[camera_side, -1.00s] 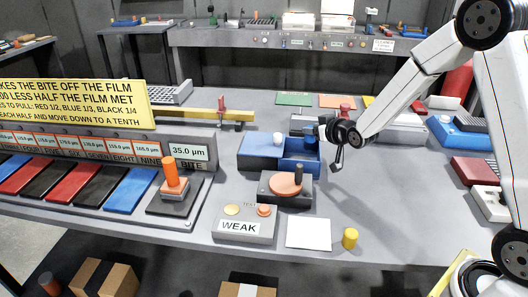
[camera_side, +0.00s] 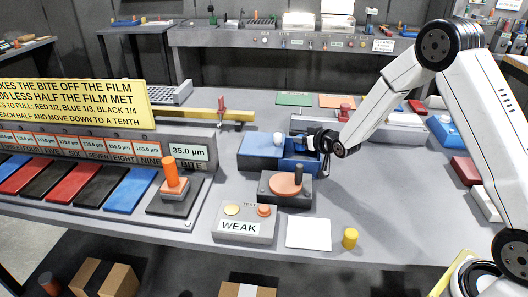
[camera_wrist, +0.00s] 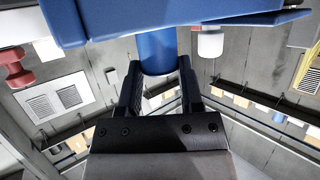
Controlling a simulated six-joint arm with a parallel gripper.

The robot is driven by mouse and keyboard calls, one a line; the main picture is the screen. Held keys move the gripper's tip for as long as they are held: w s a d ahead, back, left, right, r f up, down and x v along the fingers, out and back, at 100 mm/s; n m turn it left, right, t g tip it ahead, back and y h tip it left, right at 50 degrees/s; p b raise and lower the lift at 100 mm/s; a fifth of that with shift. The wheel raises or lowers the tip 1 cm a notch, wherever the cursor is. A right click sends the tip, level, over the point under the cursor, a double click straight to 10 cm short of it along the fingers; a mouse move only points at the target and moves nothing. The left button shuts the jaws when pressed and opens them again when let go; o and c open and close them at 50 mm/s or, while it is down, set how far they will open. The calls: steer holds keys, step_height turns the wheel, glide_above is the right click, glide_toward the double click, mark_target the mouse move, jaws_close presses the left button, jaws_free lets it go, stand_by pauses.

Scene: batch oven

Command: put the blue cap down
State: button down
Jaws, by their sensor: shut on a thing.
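The blue cap (camera_wrist: 157,52) is a blue cylinder between the two fingers of my gripper (camera_wrist: 158,85) in the wrist view. The gripper is shut on it. In the side view my gripper (camera_side: 316,140) is at the right end of the blue two-part box (camera_side: 262,153), low over its open compartment. The box's blue wall also crosses the top of the wrist view (camera_wrist: 120,15). Whether the cap touches the compartment floor cannot be told.
A white knob (camera_side: 277,138) stands at the box's left part. A dark unit with an orange disc and black handle (camera_side: 285,186) sits just in front. A white card (camera_side: 308,233) and yellow cylinder (camera_side: 350,238) lie nearer.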

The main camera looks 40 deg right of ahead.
mark_target(303, 150)
steer(key=shift+f, duration=1.35)
steer(key=shift+f, duration=0.55)
steer(key=shift+c, duration=1.2)
jaws_free()
steer(key=shift+r, duration=0.1)
steer(key=shift+s+r, duration=0.15)
steer(key=shift+r, duration=0.45)
steer(key=v, duration=1.1)
steer(key=shift+s, duration=0.35)
steer(key=shift+a+r, duration=0.1)
steer(key=shift+a, duration=0.05)
